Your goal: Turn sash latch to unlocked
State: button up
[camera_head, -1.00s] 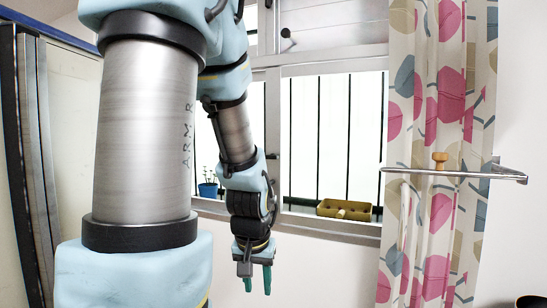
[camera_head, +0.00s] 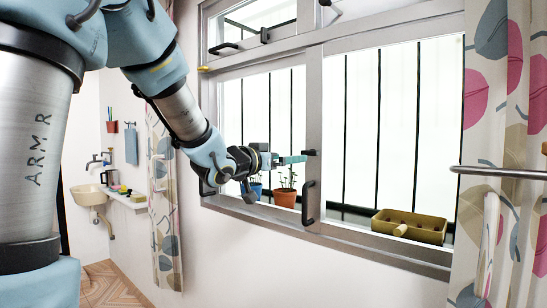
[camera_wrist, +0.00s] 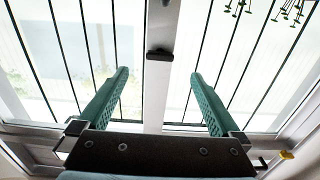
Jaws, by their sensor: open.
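The sash latch (camera_head: 311,152) is a small black piece on the grey upright between the two large window panes. In the wrist view the dark latch (camera_wrist: 159,55) lies on the upright, roughly centred between the finger lines and a little beyond the tips. My gripper (camera_head: 300,159) is raised in front of the window, its green fingers pointing right toward the latch. In the wrist view my gripper (camera_wrist: 159,73) is open, with its fingers apart and nothing between them. I see no contact with the latch. Its exact turn is too small to tell.
A black pull handle (camera_head: 308,203) sits below the latch on the window frame. A terracotta flowerpot (camera_head: 285,197) and a yellow tray (camera_head: 409,226) stand on the sill. Patterned curtains (camera_head: 497,150) hang at right, near a metal rail (camera_head: 500,172). A sink (camera_head: 89,194) is far left.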

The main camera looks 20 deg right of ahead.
aim_at(308, 153)
jog(key=p+x, duration=0.1)
jog(key=x, duration=0.2)
jog(key=p+x, duration=0.1)
jog(key=x, duration=0.3)
jog(key=p+x, duration=0.1)
jog(key=x, duration=0.2)
jog(key=shift+w+d+r, duration=0.25)
jog(key=shift+d+r, duration=0.05)
jog(key=c, duration=1.4)
